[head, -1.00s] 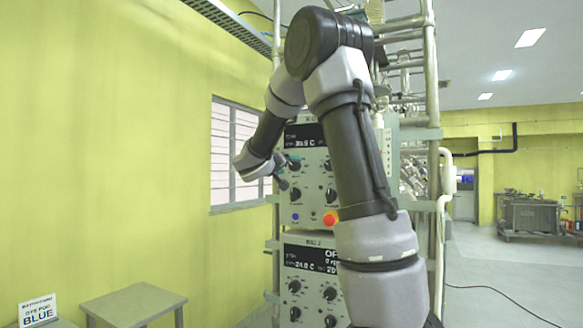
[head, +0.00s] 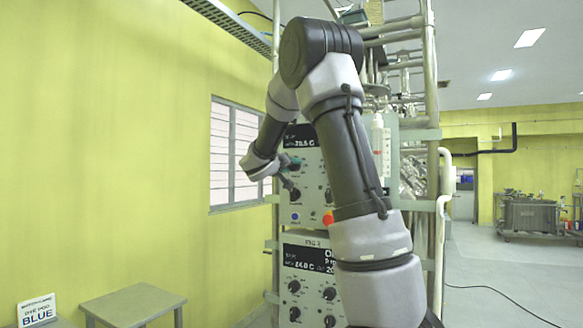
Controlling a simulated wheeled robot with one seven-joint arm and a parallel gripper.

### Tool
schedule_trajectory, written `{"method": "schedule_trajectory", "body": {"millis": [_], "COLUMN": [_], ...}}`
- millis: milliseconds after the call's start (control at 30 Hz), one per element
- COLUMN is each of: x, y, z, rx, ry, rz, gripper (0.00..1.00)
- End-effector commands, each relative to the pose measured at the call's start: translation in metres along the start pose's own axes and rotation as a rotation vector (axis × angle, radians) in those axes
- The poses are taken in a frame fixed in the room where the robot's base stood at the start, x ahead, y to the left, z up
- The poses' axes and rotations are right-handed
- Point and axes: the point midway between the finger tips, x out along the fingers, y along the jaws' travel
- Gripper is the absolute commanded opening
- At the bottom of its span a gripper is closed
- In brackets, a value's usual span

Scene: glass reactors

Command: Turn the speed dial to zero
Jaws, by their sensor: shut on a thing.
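The upper control box (head: 312,215) has a white front with black dials and a dark display. My gripper (head: 290,184) is at the left part of this front and is shut on a dial. A black dial (head: 295,196) shows right at the fingertips. The dial labels are too small to read, so I cannot tell which one is the speed dial. My forearm hides the right part of the front and of its display. The left part of the display (head: 300,143) reads about 39.5 C.
A red button (head: 328,218) and a blue button (head: 295,217) sit low on the box. A second control box (head: 312,270) with several dials is below. Pipes of the rack (head: 432,80) stand right of my arm. A small table (head: 132,302) stands at the lower left.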

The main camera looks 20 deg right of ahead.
Motion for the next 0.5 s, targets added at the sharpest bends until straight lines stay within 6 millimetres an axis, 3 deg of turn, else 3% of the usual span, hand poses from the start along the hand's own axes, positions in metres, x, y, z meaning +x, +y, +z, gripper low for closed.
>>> {"method": "schedule_trajectory", "body": {"millis": [267,500], "x": [0.0,0.0002], "y": [-0.0001,-0.0002], "z": [0.0001,-0.0001], "rx": [-0.102,-0.299], "ry": [-0.006,-0.014], "rz": [-0.004,-0.01], "gripper": [0.0,0.0]}}
